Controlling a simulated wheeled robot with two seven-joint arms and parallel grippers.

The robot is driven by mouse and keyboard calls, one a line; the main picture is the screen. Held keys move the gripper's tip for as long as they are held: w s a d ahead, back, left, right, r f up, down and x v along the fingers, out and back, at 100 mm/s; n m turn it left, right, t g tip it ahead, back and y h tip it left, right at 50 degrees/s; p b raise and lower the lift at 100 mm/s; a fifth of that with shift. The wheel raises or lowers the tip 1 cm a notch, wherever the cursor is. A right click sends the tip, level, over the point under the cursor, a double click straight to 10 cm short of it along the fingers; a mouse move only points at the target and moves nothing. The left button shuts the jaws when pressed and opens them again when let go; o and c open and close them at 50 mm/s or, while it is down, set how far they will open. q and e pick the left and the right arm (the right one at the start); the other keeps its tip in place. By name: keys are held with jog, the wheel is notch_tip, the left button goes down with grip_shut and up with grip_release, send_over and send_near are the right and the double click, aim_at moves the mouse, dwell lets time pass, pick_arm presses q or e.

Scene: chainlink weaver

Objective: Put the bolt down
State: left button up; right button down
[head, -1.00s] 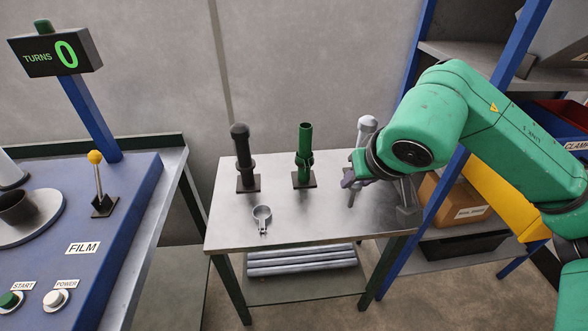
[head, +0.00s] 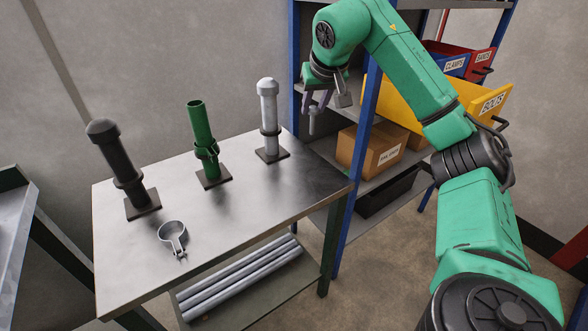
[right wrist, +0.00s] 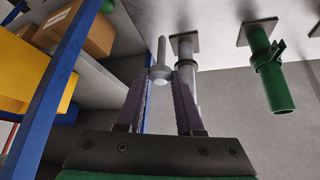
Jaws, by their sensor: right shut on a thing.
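My right gripper (head: 315,102) is shut on a grey bolt (head: 313,122), which hangs shank down in the air beside the table's far right corner, in front of the shelf rack. In the right wrist view, which looks upside down, the bolt (right wrist: 160,72) shows its round head between the tips of the two purple fingers (right wrist: 161,82). The steel table (head: 235,215) stands to the left of the gripper. My left gripper is not in view.
Black (head: 118,160), green (head: 198,130) and grey (head: 268,110) posts stand on the table beside a loose clamp (head: 172,236). The table's front right is clear. The blue-framed rack (head: 345,222) holds a yellow BOLTS bin (head: 450,92) and a cardboard box (head: 368,150).

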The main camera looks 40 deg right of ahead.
notch_tip(320, 180, down, 17)
jog(key=b, duration=0.2)
jog(key=shift+r+b, duration=0.2)
jog(key=shift+b, duration=0.1)
jog(key=shift+f, duration=0.15)
jog(key=c, duration=0.6)
grip_release()
jog(key=shift+o, duration=0.2)
jog(key=shift+r, duration=0.4)
jog(key=v, duration=1.1)
jog(key=shift+s+r+p, duration=0.2)
jog(key=shift+p, duration=0.2)
jog(key=shift+a, duration=0.1)
